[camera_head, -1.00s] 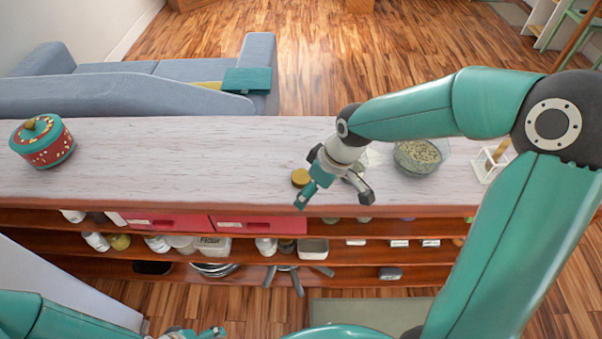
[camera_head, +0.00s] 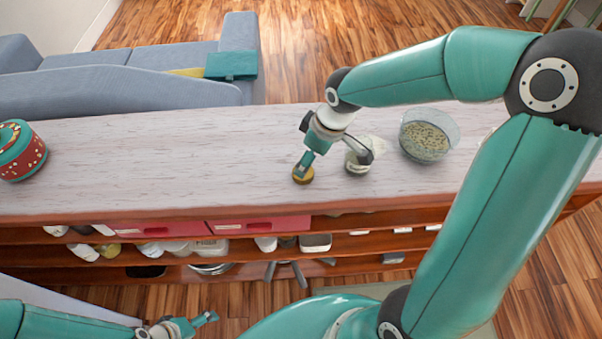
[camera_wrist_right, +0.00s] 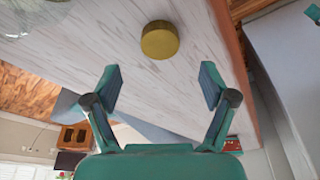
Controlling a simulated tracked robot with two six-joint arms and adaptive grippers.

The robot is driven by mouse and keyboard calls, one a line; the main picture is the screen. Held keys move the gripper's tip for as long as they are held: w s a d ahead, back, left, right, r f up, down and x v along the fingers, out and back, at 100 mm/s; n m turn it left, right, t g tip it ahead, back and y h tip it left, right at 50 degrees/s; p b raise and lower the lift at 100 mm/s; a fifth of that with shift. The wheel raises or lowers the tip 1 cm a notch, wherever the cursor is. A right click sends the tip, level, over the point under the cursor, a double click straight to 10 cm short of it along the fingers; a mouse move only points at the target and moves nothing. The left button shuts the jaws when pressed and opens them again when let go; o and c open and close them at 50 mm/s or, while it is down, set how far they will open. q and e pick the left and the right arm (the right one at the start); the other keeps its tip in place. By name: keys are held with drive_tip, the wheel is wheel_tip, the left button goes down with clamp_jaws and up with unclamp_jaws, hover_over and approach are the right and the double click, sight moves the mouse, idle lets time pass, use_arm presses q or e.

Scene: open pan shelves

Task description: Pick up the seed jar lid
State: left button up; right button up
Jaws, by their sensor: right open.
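The seed jar lid, a round golden-yellow disc (camera_head: 303,177), lies on the whitewashed wooden counter top near its front edge. In the right wrist view the lid (camera_wrist_right: 160,40) sits beyond the fingertips, roughly centred between them. My right gripper (camera_head: 335,163) is open and empty above the counter; in the head view one finger overlaps the lid. The wrist view shows both fingers spread (camera_wrist_right: 160,84) with nothing between them. My left gripper (camera_head: 195,325) is low at the bottom left, away from the counter.
A glass bowl of seeds (camera_head: 425,142) stands right of the jar. A red and teal round canister (camera_head: 20,155) is at the far left. The counter between canister and lid is clear. Shelves with red boxes (camera_head: 260,225) lie below; a blue sofa (camera_head: 120,88) is behind.

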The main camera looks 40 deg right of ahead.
drive_tip(key=shift+x, duration=3.45)
drive_tip(key=shift+r, duration=0.1)
drive_tip(key=c, duration=0.9)
